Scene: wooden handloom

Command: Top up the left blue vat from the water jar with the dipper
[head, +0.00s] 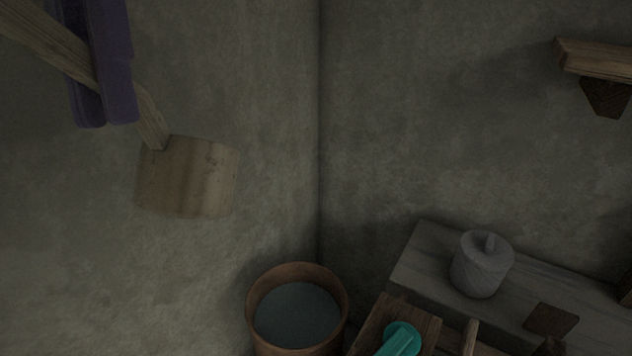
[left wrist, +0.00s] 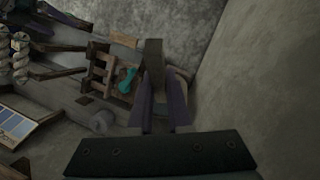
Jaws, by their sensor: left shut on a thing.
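My left gripper (head: 104,108) has purple fingers and is shut on the wooden handle of the dipper (head: 187,178). The handle slants down to the right from the top left of the head view, and the round wooden cup hangs in the air by the left wall. The inside of the cup is hidden. In the left wrist view the gripper (left wrist: 161,105) has the handle between its fingers. A round brown vessel (head: 257,302) with dull grey-blue liquid stands below and right of the cup, apart from it; it looks like the water jar. I cannot make out a blue vat. My right gripper is not in view.
A teal object (head: 400,339) lies on a wooden frame beside the brown vessel. A wooden shelf (head: 598,60) juts out at upper right. Walls meet behind the vessel.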

